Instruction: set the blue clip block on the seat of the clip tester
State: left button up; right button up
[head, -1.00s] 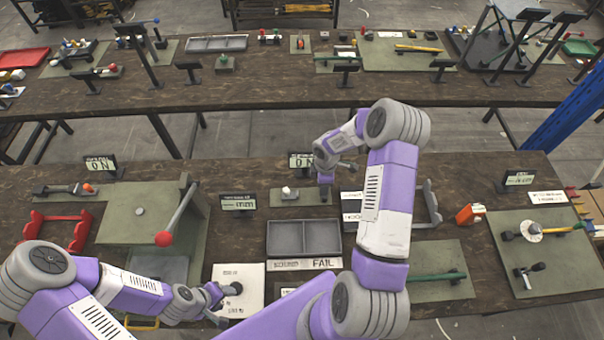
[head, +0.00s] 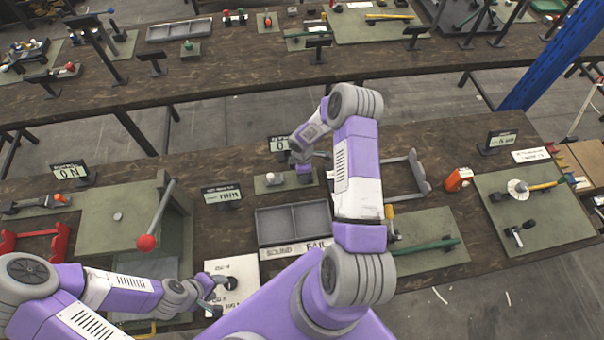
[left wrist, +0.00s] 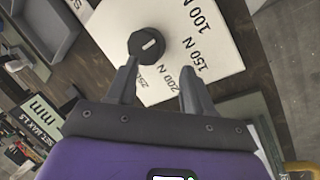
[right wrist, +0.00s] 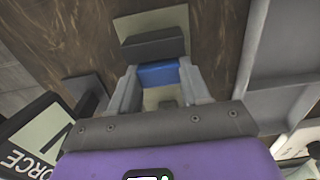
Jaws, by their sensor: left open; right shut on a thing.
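The blue clip block (right wrist: 158,74) is between the fingertips of my right gripper (right wrist: 158,70) in the right wrist view. A dark grey block (right wrist: 152,47) on an olive plate (right wrist: 150,20) lies just beyond it; whether they touch, I cannot tell. In the head view my right gripper (head: 304,172) is over the right end of a small green plate with a white piece (head: 270,179), apparently the clip tester, before a "0 N" display (head: 278,143). The seat is not clearly seen. My left gripper (head: 215,300) is open and empty beside a black knob (left wrist: 147,43) on a white card.
A two-part grey tray (head: 293,208) stands in front of the plate. A green press with a red-balled lever (head: 147,243) stands left. A grey bracket (head: 415,170) and an orange bottle (head: 458,179) are at the right.

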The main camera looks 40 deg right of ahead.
pick_arm(q)
jog(key=shift+w, duration=0.1)
pick_arm(e)
jog(key=shift+w+r, duration=0.1)
pick_arm(q)
jog(key=shift+f, duration=0.2)
pick_arm(e)
jog(key=shift+f, duration=0.25)
jog(key=o, duration=1.1)
jog(key=shift+r, duration=0.1)
pick_arm(q)
jog(key=shift+r, duration=0.15)
pick_arm(e)
jog(key=shift+r, duration=0.1)
